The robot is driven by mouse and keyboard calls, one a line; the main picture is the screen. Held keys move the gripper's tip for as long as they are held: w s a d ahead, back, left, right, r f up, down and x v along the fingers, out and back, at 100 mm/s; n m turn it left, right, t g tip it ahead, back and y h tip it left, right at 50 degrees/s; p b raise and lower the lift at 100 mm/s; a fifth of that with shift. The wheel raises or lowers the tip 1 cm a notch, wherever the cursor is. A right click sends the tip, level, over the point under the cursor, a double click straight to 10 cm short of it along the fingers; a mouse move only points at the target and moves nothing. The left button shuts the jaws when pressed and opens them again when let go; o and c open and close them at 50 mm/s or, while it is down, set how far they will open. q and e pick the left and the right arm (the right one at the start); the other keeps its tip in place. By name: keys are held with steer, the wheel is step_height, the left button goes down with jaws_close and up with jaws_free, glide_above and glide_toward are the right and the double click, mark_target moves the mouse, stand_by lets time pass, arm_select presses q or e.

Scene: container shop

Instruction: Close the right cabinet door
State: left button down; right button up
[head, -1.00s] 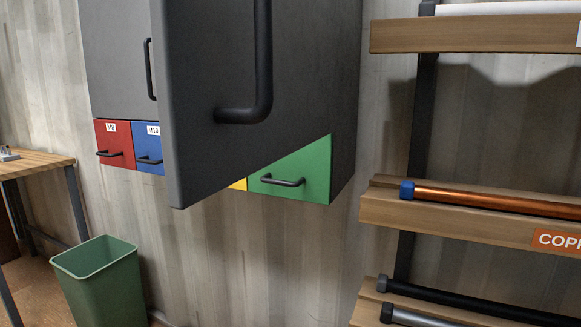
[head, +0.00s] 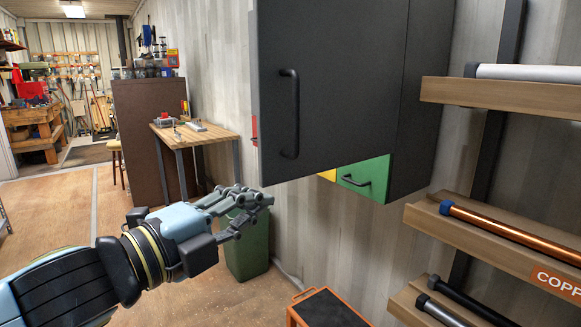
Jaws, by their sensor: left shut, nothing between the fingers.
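The right cabinet door (head: 345,70) is a dark grey panel with a black bar handle (head: 290,115). It stands open, jutting out from the wall cabinet (head: 420,105) and hiding most of its front. Part of a green drawer (head: 368,178) and a bit of a yellow drawer (head: 327,175) show below the door. My left gripper (head: 264,199) is shut and empty. It is just below the door's lower left corner in the picture; I see no clear contact. My right gripper is out of view.
A green bin (head: 247,255) stands on the floor behind my left gripper. A wooden shelf rack (head: 510,97) with pipes is at the right. An orange-framed stool or step (head: 325,308) is at the bottom.

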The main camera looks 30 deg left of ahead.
mark_target(281, 177)
arm_select(q)
steer(key=w, duration=0.3)
steer(key=w+a+p, duration=0.1)
steer(key=w, duration=0.3)
steer(key=w+a, duration=0.1)
steer(key=w, duration=0.3)
steer(key=shift+w, duration=0.1)
steer(key=shift+a+f+p, duration=0.1)
steer(key=shift+a+p, duration=0.25)
steer(key=shift+a, duration=0.15)
steer(key=shift+w+d, duration=0.1)
steer(key=shift+w, duration=0.05)
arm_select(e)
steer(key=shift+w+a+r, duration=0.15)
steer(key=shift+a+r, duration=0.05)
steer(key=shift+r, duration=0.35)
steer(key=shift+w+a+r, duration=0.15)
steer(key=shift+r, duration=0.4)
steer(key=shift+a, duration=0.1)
